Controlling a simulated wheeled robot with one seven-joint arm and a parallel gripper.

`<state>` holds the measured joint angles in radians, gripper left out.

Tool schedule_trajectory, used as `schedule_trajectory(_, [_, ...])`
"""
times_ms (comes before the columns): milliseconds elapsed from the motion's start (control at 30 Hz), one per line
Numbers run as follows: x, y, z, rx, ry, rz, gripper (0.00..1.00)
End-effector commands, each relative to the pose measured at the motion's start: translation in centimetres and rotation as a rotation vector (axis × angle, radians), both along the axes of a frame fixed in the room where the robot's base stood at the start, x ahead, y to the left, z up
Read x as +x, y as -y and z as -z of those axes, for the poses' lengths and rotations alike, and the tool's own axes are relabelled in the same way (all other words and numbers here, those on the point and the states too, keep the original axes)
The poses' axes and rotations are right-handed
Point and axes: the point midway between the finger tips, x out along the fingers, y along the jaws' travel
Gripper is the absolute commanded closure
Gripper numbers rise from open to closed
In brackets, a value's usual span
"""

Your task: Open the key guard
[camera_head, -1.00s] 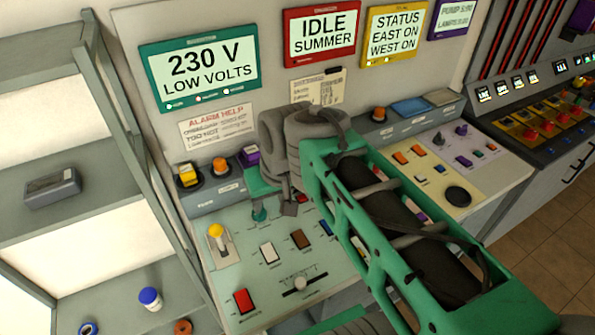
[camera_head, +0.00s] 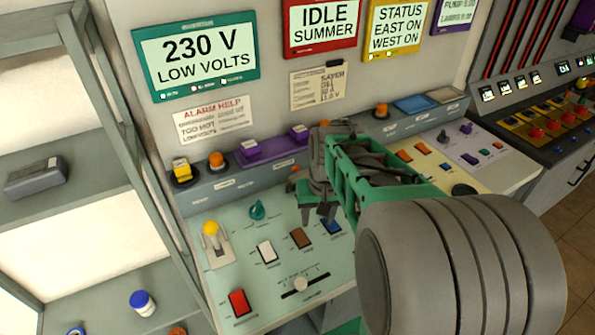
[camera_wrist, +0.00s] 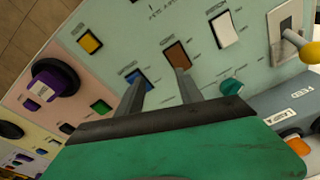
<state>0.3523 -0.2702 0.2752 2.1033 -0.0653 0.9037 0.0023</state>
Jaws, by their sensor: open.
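No part labelled as the key guard can be read, so I cannot tell which part it is. My gripper (camera_head: 316,210) is open and empty over the pale green panel (camera_head: 215,275). In the wrist view its fingers (camera_wrist: 155,85) are apart above the panel, near the blue rocker (camera_wrist: 140,80) and brown rocker (camera_wrist: 177,56). A teal knob (camera_head: 257,210) stands left of the gripper; it also shows in the wrist view (camera_wrist: 232,87).
A yellow-tipped lever (camera_head: 211,229), white rocker (camera_head: 266,251), red rocker (camera_head: 239,302) and slider (camera_head: 300,283) are on the panel. A yellow button (camera_head: 182,170) and orange lamp (camera_head: 217,160) stand on the ledge. A grey shelf (camera_head: 80,180) is at left.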

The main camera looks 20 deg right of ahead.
Motion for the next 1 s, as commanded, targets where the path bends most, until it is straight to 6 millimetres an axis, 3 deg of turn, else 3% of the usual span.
schedule_trajectory(67, [3.0, 1.7, 0.8, 0.011, 0.015, -0.008, 0.57])
schedule_trajectory(167, [7.8, 3.1, -0.6, 0.011, 0.074, -0.073, 0.57])
schedule_trajectory(300, [13.7, 3.5, -6.4, -0.033, 0.214, -0.209, 0.57])
schedule_trajectory(367, [15.3, 3.4, -8.9, -0.057, 0.264, -0.274, 0.57])
schedule_trajectory(567, [15.4, 2.9, -7.6, -0.063, 0.256, -0.353, 0.57])
schedule_trajectory(800, [17.1, 2.8, -3.4, -0.063, 0.253, -0.352, 0.57])
schedule_trajectory(1000, [17.9, 2.8, -1.5, -0.065, 0.257, -0.35, 0.57])
